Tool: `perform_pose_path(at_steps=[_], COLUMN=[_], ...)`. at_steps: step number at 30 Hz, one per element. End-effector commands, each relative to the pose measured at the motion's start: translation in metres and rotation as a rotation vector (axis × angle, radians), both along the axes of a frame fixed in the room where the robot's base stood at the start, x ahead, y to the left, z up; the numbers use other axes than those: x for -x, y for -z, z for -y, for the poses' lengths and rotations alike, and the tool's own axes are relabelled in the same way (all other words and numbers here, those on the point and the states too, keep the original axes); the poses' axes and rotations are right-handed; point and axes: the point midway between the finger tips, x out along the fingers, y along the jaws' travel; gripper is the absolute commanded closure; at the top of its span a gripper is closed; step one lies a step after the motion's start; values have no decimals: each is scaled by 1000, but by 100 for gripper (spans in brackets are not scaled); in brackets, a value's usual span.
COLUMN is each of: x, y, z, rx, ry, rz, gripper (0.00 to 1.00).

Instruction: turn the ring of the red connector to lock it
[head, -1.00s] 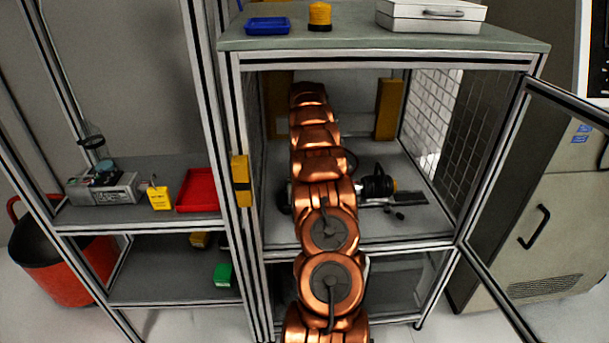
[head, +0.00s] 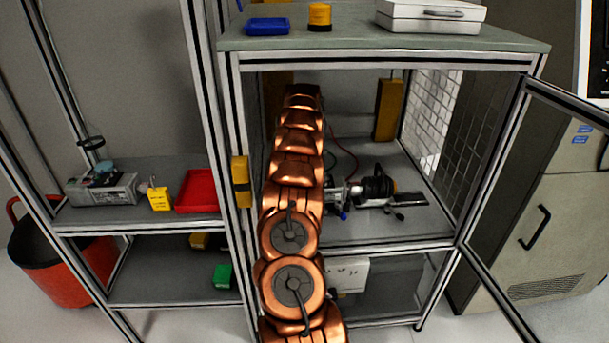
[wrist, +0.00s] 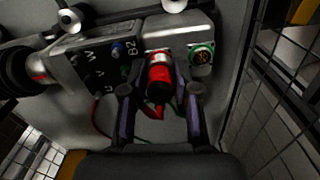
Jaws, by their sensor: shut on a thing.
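In the wrist view the red connector (wrist: 159,76) sits against the face of a grey metal housing, with its dark rear end toward me. My gripper (wrist: 169,83) has one finger on each side of the connector and is shut on it. A red cable end shows just below it. I cannot tell the turn angle of the ring. In the head view my copper arm hides the connector and the gripper; part of the servo motor (head: 376,187) shows to the right of the arm.
A green-ringed round socket (wrist: 201,55) is right of the connector. A terminal box marked U, V, W (wrist: 100,65) is to its left. A mesh wall (wrist: 275,110) stands close on the right. The cabinet's door (head: 500,230) is open.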

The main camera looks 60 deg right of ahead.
Motion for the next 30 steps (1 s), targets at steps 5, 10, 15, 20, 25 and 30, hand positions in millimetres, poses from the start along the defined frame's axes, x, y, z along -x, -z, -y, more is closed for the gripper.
perform_pose_path(at_steps=[5, 10, 15, 20, 25, 30], x=[-2, -1, -1, -1, -1, -1], y=[0, 1, 1, 1, 1, 1], z=[-1, -1, -1, -1, -1, -1], rx=[0, -2, -3, -3, -2, -3], ry=[123, 208, 260, 280, 285, 285], rz=[2, 0, -1, -1, 0, 1], gripper=[100, 100, 100, 100, 100, 100])
